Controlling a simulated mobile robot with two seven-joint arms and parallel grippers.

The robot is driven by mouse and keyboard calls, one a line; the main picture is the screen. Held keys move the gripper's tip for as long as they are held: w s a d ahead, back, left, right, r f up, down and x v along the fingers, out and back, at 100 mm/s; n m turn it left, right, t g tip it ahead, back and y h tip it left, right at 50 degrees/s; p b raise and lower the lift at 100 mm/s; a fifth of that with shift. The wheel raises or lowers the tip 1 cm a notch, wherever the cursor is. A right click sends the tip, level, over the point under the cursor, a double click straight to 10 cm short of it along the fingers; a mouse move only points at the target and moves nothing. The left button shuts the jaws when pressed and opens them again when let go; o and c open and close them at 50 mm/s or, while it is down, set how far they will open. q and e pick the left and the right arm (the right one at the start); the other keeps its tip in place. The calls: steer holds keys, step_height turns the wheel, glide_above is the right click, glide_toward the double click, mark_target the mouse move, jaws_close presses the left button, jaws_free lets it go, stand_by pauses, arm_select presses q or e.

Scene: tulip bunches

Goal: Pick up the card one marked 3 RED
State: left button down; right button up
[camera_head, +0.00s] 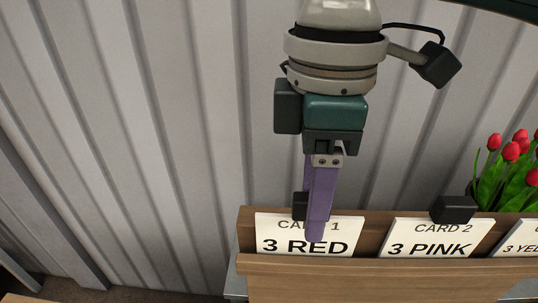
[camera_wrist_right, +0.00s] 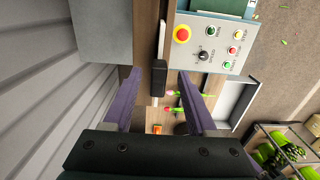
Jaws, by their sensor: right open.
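Card one, marked 3 RED (camera_head: 272,247), is a white card standing in a wooden holder (camera_head: 400,279), with a black clip (camera_head: 299,207) at its top edge. My right gripper (camera_head: 316,238) reaches down in front of it, and its purple finger hides part of the words "CARD 1". In the right wrist view the two fingers (camera_wrist_right: 158,92) are spread apart. The card's thin white edge (camera_wrist_right: 161,42) and the black clip (camera_wrist_right: 159,78) show between them, with gaps on both sides. My left gripper is not in view.
Card two, marked 3 PINK (camera_head: 430,247), stands to the right with its own black clip (camera_head: 453,210). A third card (camera_head: 520,240) is partly cut off. Red tulips (camera_head: 515,152) stand behind at right. A control panel (camera_wrist_right: 212,42) is beside the holder. A corrugated wall (camera_head: 150,130) is behind.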

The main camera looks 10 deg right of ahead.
steer(key=shift+f, duration=0.85)
steer(key=shift+w, duration=0.1)
steer(key=shift+c, duration=0.4)
jaws_close()
